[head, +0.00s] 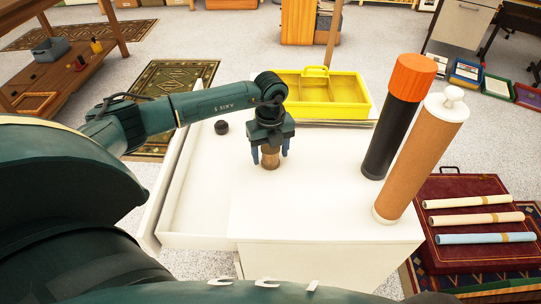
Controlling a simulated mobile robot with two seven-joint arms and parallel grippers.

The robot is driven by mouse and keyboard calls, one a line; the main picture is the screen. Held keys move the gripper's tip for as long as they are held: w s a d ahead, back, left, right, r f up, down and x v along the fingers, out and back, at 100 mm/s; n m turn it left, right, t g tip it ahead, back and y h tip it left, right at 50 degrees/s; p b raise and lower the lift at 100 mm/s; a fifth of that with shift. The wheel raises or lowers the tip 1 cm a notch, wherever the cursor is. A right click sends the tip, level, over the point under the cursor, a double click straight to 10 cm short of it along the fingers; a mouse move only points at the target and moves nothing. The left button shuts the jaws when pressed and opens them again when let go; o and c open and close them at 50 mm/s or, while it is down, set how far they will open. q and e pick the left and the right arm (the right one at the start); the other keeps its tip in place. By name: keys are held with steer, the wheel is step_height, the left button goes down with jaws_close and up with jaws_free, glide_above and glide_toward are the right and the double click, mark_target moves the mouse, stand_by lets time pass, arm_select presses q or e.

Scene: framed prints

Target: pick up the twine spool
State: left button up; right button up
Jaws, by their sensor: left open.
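The twine spool (270,160) is a small brown, roughly cylindrical object standing on the white table, left of the middle of its top. My left gripper (270,152) points down from above over it, its two blue-grey fingers one on each side of the spool. The jaws are open, and the upper part of the spool is hidden by the gripper. I cannot tell whether a finger touches it. My right gripper is not in the head view.
On the white table (310,222) stand a black tube with an orange cap (392,125) and a brown tube with a white knob (420,155), both right of the gripper. A yellow tray (365,108) is behind; a small dark round object (221,127) lies left.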

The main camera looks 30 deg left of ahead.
arm_select(q)
steer(key=shift+c, duration=0.2)
steer(key=c, duration=0.9)
steer(key=shift+o, duration=0.2)
steer(key=shift+r, duration=0.1)
